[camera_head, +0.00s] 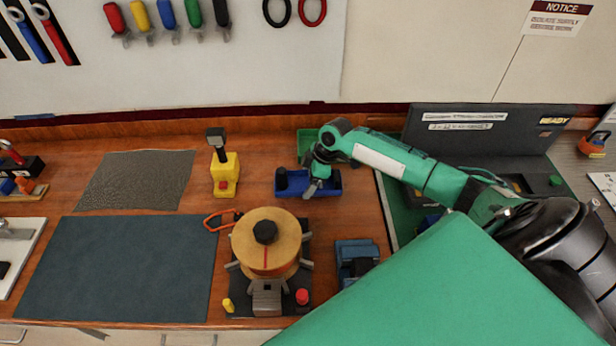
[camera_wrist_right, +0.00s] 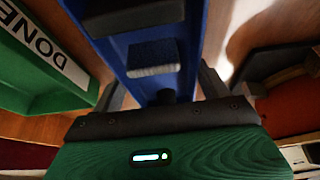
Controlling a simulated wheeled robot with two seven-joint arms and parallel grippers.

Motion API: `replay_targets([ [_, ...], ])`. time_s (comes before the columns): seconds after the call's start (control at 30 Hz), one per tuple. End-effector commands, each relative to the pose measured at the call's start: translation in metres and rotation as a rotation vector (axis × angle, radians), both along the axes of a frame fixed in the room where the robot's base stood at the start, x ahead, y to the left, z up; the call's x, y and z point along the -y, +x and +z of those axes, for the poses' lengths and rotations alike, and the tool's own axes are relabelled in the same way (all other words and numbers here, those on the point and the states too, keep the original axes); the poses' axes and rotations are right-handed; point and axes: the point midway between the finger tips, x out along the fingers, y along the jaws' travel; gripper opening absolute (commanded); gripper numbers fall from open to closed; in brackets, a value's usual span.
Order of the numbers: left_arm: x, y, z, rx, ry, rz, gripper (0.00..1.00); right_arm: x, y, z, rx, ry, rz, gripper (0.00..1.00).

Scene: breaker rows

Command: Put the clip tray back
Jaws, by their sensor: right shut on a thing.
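The blue clip tray (camera_head: 330,184) is on or just above the wooden bench, right of centre in the head view. My right gripper (camera_head: 314,186) comes down over it and is shut on it. In the right wrist view the tray (camera_wrist_right: 191,45) lies between the two fingers (camera_wrist_right: 163,88), with a grey block (camera_wrist_right: 153,57) and a dark block inside it. I cannot tell whether the tray touches the bench. My left gripper is not in view.
A green DONE tray (camera_head: 308,143) stands just behind the clip tray. A yellow stand (camera_head: 226,175), a round wooden spool (camera_head: 266,243) and a small blue holder (camera_head: 356,258) stand nearby. A dark mat (camera_head: 115,265) lies at left. A grey panel (camera_head: 480,133) stands at right.

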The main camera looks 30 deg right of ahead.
Motion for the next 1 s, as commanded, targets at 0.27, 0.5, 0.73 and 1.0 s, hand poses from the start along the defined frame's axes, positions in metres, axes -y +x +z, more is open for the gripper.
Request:
replay_targets([
  [0.27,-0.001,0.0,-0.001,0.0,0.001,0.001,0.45,0.0,0.001,-0.001,0.003,0.001,0.0,0.44],
  [0.5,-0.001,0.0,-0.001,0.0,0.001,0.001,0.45,0.0,0.001,-0.002,0.002,0.0,0.001,0.99],
  [0.73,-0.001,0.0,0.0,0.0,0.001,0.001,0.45,0.0,0.001,0.001,0.002,0.0,0.0,0.99],
  [1.0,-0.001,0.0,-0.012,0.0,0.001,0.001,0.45,0.014,-0.007,0.036,0.007,-0.002,0.0,0.99],
])
